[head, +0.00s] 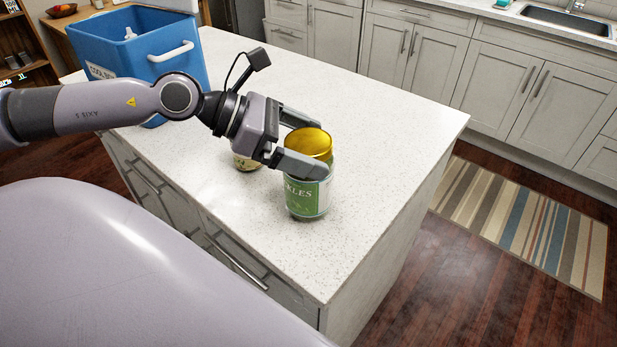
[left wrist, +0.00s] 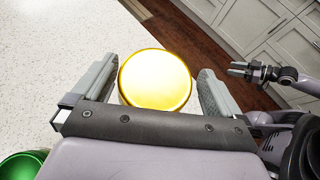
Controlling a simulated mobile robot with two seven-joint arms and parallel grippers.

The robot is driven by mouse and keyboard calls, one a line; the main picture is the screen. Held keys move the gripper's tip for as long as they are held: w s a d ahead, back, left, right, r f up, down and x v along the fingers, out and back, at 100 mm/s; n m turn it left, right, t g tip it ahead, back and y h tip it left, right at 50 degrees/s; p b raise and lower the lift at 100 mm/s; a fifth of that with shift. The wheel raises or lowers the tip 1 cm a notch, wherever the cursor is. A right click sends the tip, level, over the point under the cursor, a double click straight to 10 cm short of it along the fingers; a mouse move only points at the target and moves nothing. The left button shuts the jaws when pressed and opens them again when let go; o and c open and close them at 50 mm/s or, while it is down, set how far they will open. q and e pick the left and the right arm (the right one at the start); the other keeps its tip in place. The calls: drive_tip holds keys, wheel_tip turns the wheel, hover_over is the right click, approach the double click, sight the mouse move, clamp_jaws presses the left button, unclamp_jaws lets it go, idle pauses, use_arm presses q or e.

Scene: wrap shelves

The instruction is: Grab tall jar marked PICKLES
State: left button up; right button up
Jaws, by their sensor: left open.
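The tall jar marked "KLES" on its green label (head: 307,195) stands upright on the white island top, with a gold lid. Its lid (left wrist: 155,79) fills the middle of the left wrist view. My left gripper (head: 307,145) is open, its two fingers on either side of the jar near the lid. In the wrist view gaps show between lid and fingers, so it does not grip the jar. The start of the label's word is hidden by a finger. My right gripper (left wrist: 245,70) shows small at the right of the wrist view; its opening is unclear.
A second, shorter jar (head: 246,163) stands behind my left gripper, mostly hidden. A green round object (left wrist: 22,165) shows at the wrist view's lower left. A blue cooler box (head: 130,50) stands at the island's far left. The countertop (head: 400,90) to the right is clear.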

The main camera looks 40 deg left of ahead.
use_arm(q)
drive_tip(key=shift+w+f, duration=0.15)
drive_tip(key=shift+w, duration=0.15)
drive_tip(key=c, duration=1.5)
clamp_jaws()
drive_tip(key=shift+r, duration=0.25)
